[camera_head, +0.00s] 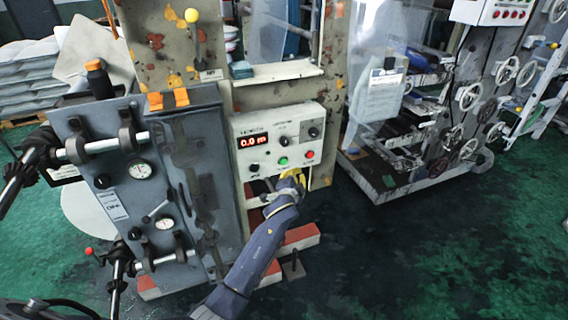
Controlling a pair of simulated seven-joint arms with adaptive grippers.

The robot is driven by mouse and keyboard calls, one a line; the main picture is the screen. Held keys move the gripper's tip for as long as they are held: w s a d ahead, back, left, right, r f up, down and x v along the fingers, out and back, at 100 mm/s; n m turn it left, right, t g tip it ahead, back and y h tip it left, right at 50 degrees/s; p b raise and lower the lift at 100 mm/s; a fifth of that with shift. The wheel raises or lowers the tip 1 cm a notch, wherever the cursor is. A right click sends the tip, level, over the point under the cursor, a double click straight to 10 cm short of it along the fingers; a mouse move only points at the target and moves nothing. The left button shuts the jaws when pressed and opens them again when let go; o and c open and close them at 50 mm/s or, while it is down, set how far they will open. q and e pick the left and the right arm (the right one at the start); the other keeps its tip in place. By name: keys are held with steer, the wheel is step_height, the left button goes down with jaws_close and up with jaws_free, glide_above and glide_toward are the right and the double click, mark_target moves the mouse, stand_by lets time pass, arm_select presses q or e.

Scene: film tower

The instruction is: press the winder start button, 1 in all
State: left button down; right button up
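The winder's control panel (278,141) is a pale box in the middle of the head view, with a red lit display (253,141) that seems to read 0.0 m. A green button (283,162) sits low on its face, with a red button (310,155) to its right. Labels are too small to read surely. My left arm comes up from the bottom, and my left gripper (293,178) is just below the green button at the panel's lower edge. Its fingers are small and unclear, and I cannot tell whether they touch the panel. My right gripper is not in view.
A grey machine unit (130,190) with shafts and gauges stands left of the panel. A yellow-knobbed lever (192,17) rises above. Another machine with several handwheels (470,97) stands at the right. The green floor (440,250) at lower right is clear.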

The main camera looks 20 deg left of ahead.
mark_target(283, 161)
arm_select(q)
steer(key=shift+w+a, duration=1.4)
steer(key=shift+w, duration=0.25)
